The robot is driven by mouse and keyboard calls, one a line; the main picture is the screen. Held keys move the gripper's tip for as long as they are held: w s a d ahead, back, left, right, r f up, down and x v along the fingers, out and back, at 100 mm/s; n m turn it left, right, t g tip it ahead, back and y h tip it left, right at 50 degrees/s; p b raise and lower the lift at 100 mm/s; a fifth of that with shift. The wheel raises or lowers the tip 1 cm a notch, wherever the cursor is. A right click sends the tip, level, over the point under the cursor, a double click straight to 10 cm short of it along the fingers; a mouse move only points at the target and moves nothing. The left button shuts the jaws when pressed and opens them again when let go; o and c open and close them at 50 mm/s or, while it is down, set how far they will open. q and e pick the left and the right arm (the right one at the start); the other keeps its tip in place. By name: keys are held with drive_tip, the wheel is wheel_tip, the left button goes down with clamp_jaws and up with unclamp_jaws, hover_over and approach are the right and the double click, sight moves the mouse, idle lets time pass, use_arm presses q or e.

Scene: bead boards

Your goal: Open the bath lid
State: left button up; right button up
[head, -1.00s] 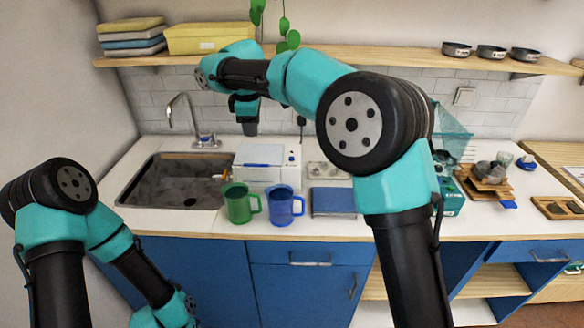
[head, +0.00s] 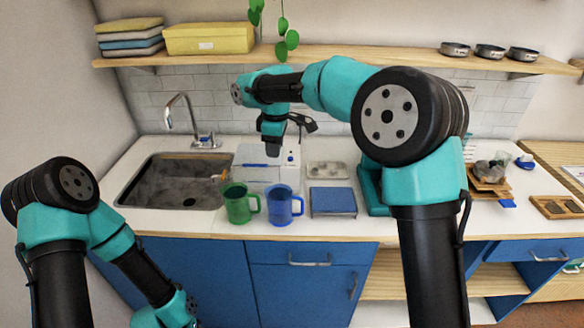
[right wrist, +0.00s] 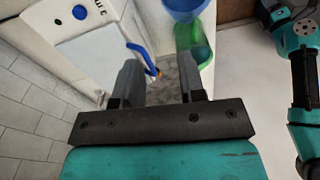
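The bath (head: 283,176) is a white box on the counter right of the sink, with its lid (head: 250,158) down and a blue bar along the front. My right gripper (head: 273,150) hangs over the bath and covers part of it; its height above the lid is hard to judge. The right wrist view shows the bath (right wrist: 118,28) at upper left, with the blue bar (right wrist: 140,52) close to one finger. My right gripper (right wrist: 158,68) is open there, with nothing between its fingers. My left gripper is out of view; its arm is folded at lower left.
A green mug (head: 238,205) and a blue mug (head: 281,206) stand in front of the bath. The sink (head: 150,170) is to its left, with a faucet behind. A blue flat box (head: 332,203) and a grey tray (head: 327,170) lie to its right. A shelf (head: 380,60) runs above.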

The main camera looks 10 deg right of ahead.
drive_tip(key=s+d+f+m+g, duration=0.1)
drive_tip(key=s+d+f, duration=0.2)
drive_tip(key=f, duration=0.3)
drive_tip(key=shift+d+y, duration=0.4)
drive_tip(key=shift+d, duration=0.2)
drive_tip(key=shift+a, duration=0.1)
